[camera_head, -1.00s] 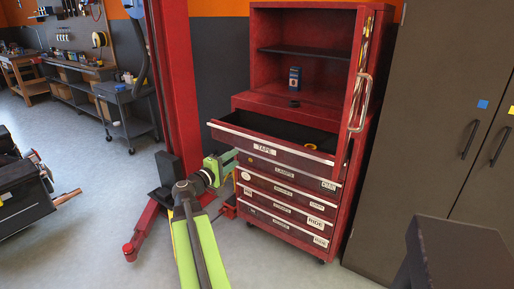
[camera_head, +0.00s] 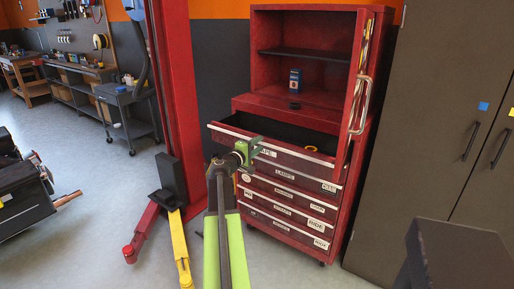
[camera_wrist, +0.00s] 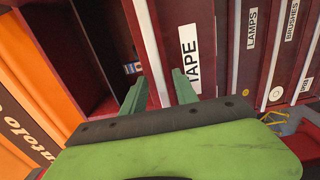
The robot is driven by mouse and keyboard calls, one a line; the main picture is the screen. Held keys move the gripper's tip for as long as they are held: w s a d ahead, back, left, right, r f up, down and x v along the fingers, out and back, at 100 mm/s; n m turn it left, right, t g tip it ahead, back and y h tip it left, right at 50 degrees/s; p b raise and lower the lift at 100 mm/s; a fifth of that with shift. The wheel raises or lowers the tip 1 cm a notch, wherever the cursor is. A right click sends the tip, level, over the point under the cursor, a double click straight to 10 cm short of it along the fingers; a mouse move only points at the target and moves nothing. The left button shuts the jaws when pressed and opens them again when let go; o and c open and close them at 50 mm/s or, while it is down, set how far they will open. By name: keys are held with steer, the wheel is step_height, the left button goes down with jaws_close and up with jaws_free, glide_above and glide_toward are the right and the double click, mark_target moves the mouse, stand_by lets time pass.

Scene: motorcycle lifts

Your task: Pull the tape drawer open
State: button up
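The tape drawer (camera_head: 222,130) is the top drawer of the red tool cabinet and stands pulled out, its dark inside showing. In the head view my gripper (camera_head: 255,148) is at its front, left of centre, and hides part of the TAPE label. In the wrist view the drawer's front (camera_wrist: 197,25) runs up the picture with its TAPE label and pale metal edge. My gripper's two green fingers (camera_wrist: 158,90) are apart, one on each side of that edge. I cannot tell whether they touch it.
Lower drawers (camera_head: 285,190) are closed. A cabinet door with a long handle (camera_head: 360,105) stands open at the right. A small blue box (camera_head: 295,78) sits on the cabinet. A red post (camera_head: 176,90) and a yellow lift arm (camera_head: 180,250) are at the left; a grey cabinet (camera_head: 440,120) is at the right.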

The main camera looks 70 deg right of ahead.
jaws_close()
stand_by(1.4)
